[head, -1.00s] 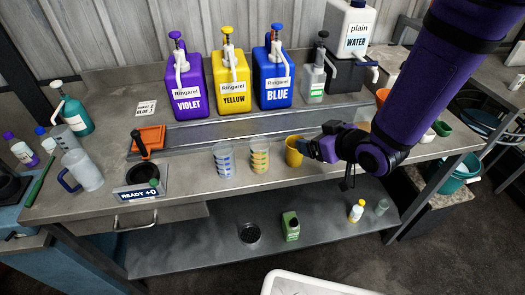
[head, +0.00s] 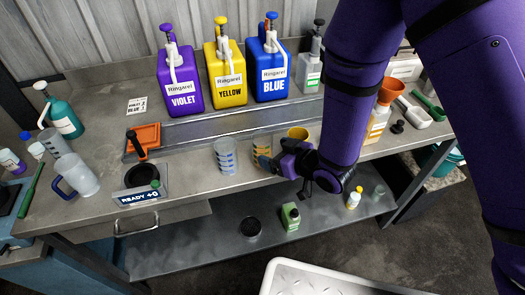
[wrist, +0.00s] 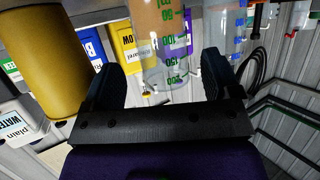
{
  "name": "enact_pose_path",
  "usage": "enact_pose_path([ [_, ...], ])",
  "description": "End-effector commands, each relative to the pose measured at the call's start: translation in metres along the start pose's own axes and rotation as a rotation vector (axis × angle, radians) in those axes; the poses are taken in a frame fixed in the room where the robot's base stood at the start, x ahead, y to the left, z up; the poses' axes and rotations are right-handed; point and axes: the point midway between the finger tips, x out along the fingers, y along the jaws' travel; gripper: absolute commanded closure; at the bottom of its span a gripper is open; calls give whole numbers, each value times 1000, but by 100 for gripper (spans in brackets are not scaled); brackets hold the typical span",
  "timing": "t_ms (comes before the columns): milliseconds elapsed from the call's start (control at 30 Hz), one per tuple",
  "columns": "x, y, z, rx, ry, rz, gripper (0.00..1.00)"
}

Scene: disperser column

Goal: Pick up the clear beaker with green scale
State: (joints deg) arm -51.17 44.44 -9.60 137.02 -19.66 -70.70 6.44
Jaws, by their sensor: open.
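The clear beaker with green scale (head: 262,149) stands on the bench, partly hidden behind my gripper in the head view. In the wrist view the beaker (wrist: 168,45) shows green numbers and an orange-brown tint, and its lower part lies between the two fingers. My gripper (wrist: 160,65) is open, one finger on each side of the beaker, with visible gaps. In the head view my gripper (head: 272,160) is at the beaker's right side. A clear beaker with blue scale (head: 226,156) stands just left of it and also shows in the wrist view (wrist: 225,25).
A yellow cup (head: 298,133) stands close behind my gripper and looms in the wrist view (wrist: 52,60). Violet (head: 181,85), yellow (head: 228,80) and blue (head: 271,75) dispensers stand at the back. A dark round station (head: 141,178) and a jug (head: 80,176) are at left.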

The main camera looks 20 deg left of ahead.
Motion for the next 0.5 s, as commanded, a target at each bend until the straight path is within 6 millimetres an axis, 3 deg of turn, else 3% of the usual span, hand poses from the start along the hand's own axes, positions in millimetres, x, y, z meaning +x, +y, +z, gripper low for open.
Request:
enact_pose_path([
  [300,39,-2,4,-1,-1,0,17],
  [500,51,-2,4,0,-1,0,17],
])
